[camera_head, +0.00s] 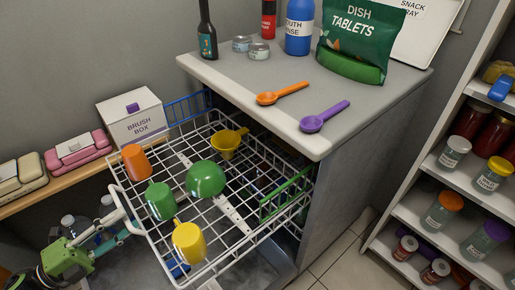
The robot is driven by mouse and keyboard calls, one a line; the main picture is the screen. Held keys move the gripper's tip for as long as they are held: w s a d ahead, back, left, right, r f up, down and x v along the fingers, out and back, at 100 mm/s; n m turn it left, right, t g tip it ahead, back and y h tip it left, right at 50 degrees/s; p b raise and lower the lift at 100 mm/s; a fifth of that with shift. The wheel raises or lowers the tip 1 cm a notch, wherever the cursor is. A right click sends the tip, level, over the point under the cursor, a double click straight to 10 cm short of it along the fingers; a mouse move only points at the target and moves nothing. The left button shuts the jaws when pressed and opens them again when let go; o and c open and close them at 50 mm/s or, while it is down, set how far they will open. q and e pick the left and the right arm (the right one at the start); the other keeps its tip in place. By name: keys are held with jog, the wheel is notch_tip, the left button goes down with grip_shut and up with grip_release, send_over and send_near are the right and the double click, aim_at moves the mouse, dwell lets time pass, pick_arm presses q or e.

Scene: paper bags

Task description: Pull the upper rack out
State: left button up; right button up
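The white wire upper rack (165,218) stands well out of the dishwasher cabinet under the grey counter, its back part still under the countertop. It holds an orange cup (136,162), a green cup (160,201), a yellow cup (189,243), a green bowl (206,179) and a yellow handled strainer-like piece (227,145). My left gripper (119,215) is at the lower left, at the rack's front handle. Its fingers look spread apart near the handle; whether they touch it is unclear. My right gripper is out of view.
The countertop (235,88) carries bottles, jars, a green tablets bag (358,42), an orange spoon (282,94) and a purple spoon (324,117). A brush box (135,118) stands on the left ledge. Shelves with jars (441,212) stand at right. Tiled floor lies between.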

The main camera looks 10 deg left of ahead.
pick_arm(q)
jog(key=shift+v, duration=3)
jog(key=v, duration=1.2)
